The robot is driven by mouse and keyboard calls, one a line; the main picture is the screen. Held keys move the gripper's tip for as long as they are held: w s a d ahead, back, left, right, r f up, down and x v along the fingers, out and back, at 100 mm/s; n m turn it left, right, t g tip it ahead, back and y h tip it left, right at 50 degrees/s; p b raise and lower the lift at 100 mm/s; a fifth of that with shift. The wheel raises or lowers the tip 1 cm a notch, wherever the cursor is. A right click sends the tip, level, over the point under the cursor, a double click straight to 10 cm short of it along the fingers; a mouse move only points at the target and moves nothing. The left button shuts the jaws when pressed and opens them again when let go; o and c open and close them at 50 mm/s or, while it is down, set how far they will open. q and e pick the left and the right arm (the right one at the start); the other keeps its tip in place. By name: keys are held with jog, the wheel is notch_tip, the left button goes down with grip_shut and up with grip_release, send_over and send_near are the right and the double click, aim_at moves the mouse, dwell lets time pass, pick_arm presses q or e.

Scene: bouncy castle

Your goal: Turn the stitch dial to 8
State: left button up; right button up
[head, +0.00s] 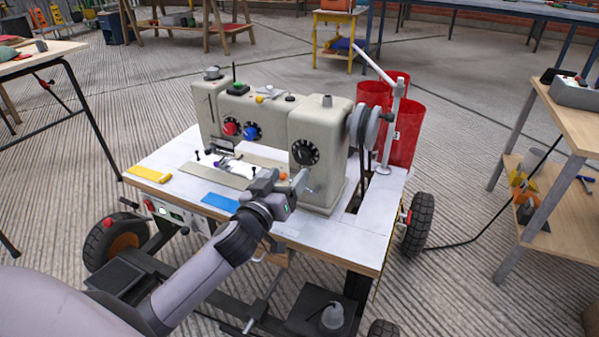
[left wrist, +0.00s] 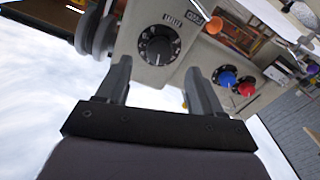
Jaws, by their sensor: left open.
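A black round dial with white marks (head: 305,152) sits on the front of the beige sewing machine's right column (head: 327,125). In the left wrist view the dial (left wrist: 158,46) shows close up, with small labels near it. I cannot read its setting for certain. My left gripper (head: 288,180) is open and empty, in front of and a little below the dial, apart from it. In the left wrist view its two fingers (left wrist: 159,78) stand apart, with the dial beyond and between them. My right gripper is not in view.
A red knob (head: 230,127) and a blue knob (head: 252,131) sit left on the machine. An orange-tipped lever (left wrist: 214,25) juts out near the dial. A handwheel (head: 363,124) and red bins (head: 402,130) are at right. The wheeled table's white top (head: 375,215) is clear at front right.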

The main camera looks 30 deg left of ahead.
aim_at(301, 160)
pick_arm(q)
jog(key=shift+w+a+b, duration=0.15)
jog(key=shift+w+b, duration=0.3)
jog(key=shift+w, duration=1.3)
jog(key=shift+w+a+b, duration=0.1)
jog(key=shift+w+b, duration=0.35)
jog(key=shift+w, duration=1.25)
jog(key=c, duration=1.1)
